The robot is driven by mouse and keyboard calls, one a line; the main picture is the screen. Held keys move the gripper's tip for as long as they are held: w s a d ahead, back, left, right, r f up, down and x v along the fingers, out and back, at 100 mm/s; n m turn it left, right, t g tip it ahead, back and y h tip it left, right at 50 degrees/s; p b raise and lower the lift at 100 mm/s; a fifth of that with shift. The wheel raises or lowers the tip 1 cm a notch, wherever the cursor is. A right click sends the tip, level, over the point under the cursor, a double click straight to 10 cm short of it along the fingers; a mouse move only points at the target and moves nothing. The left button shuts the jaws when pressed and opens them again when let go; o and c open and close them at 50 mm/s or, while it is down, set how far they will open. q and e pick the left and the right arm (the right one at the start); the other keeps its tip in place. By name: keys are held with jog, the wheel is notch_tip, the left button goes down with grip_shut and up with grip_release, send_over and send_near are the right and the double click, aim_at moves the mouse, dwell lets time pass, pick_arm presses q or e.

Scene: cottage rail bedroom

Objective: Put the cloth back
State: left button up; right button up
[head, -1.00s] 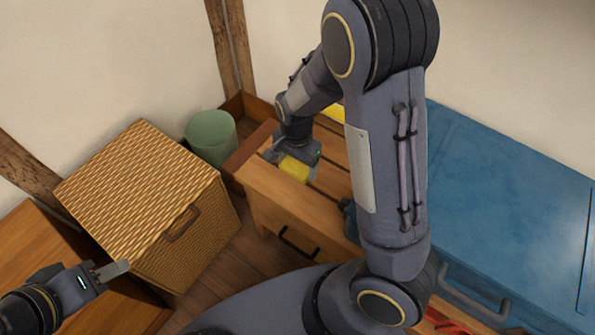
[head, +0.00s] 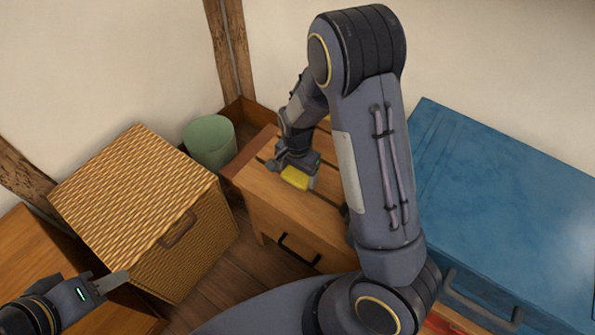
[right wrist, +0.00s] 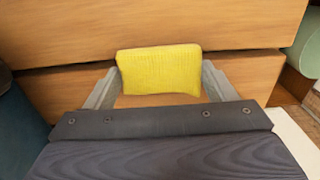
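The cloth (head: 297,178) is a small yellow piece in my right gripper (head: 296,176), over the slatted wooden top of a low unit (head: 275,205). In the right wrist view the cloth (right wrist: 160,70) spans the space between the two fingertips of my right gripper (right wrist: 160,78), which press on its sides. Wooden planks show behind it; I cannot tell whether it touches them. My left gripper (head: 114,281) is at the lower left, empty, in front of the wicker basket; only one finger shows clearly.
A wicker basket (head: 130,205) and a green bin (head: 210,142) stand left of the unit. A blue chest (head: 500,200) stands at right. The unit has a black handle (head: 298,248). Walls close off the back.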

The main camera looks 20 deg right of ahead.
aim_at(297, 172)
jog(key=o, duration=0.4)
notch_tip(297, 172, up, 11)
jog(key=p, duration=0.4)
jog(key=shift+s+a+r+n+t+y, duration=0.1)
jog(key=shift+s+r+n+t+y, duration=0.7)
jog(key=shift+s+r+n, duration=1.6)
jog(key=shift+s+a+r+n+t+y, duration=0.15)
jog(key=shift+s+r+n+t+y, duration=0.6)
jog(key=shift+s+r, duration=2.9)
jog(key=shift+s+a+r+n+t+y, duration=0.1)
jog(key=shift+s+r+n+t+y, duration=0.25)
jog(key=shift+s+r+n+t, duration=2.6)
jog(key=s+f+m+g, duration=0.1)
jog(key=s+f+g, duration=0.1)
jog(key=g, duration=0.1)
jog(key=shift+s+f+m, duration=0.3)
jog(key=shift+s+m, duration=0.05)
jog(key=shift+m, duration=0.05)
